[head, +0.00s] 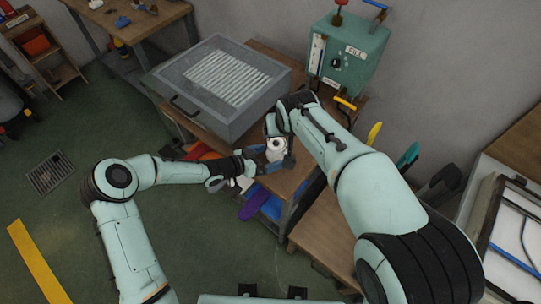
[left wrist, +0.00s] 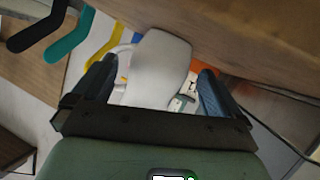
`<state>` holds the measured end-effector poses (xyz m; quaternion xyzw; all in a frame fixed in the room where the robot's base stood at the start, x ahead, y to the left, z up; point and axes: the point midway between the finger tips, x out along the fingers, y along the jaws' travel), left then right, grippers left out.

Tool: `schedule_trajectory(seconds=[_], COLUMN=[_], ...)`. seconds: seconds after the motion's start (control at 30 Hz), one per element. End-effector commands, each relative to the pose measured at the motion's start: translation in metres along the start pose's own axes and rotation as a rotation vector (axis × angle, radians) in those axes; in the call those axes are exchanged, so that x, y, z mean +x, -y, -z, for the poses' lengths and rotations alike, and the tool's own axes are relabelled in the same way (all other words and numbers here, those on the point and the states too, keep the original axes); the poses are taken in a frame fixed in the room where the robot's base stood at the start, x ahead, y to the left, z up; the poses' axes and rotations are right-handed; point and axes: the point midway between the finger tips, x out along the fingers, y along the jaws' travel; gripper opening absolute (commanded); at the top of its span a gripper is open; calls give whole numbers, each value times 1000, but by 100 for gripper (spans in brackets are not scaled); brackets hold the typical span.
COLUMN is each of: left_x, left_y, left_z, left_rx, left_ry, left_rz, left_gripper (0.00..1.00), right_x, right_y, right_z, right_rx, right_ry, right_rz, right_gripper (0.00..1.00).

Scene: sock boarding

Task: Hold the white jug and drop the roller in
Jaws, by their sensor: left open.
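A small white rounded vessel, apparently the white jug (head: 275,147), is at the front edge of the wooden bench in the head view. In the left wrist view the smooth white body (left wrist: 160,68) is between my two dark fingers, with gaps on both sides. My left gripper (head: 264,161) comes in from the left, beside the jug, and is open. My right gripper (head: 281,146) is at the jug from above and the right; my arm hides much of it, so its jaws cannot be read. I cannot make out a roller.
A large grey box with a white ribbed panel (head: 262,118) stands on the bench behind left. A green machine (head: 347,55) stands at the back. Yellow (head: 374,133) and teal (head: 408,155) sock-shaped boards stand at right.

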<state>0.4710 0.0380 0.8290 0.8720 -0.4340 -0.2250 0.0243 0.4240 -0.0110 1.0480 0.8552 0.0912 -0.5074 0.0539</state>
Motion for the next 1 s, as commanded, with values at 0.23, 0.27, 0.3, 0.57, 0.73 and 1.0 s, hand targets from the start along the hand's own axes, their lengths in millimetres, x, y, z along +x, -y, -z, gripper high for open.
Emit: schedule_trajectory(seconds=[0.23, 0.27, 0.3, 0.57, 0.73, 1.0], left_x=[-55, -61, -69, -100, -103, -103], left_y=[1, 1, 1, 0, 0, 0], left_z=[0, 0, 0, 0, 0, 0], left_rx=[1, 2, 2, 0, 0, 0], left_ry=[2, 1, 1, 0, 0, 0], left_rz=[5, 5, 4, 1, 0, 0], left_gripper=[100, 100, 100, 100, 100, 100], right_x=[0, 0, 0, 0, 0, 0], right_y=[0, 0, 0, 0, 0, 0], right_z=[0, 0, 0, 0, 0, 0], right_rx=[0, 0, 0, 0, 0, 0], right_ry=[0, 0, 0, 0, 0, 0], right_rz=[0, 0, 0, 0, 0, 0], right_gripper=[82, 82, 82, 82, 82, 82])
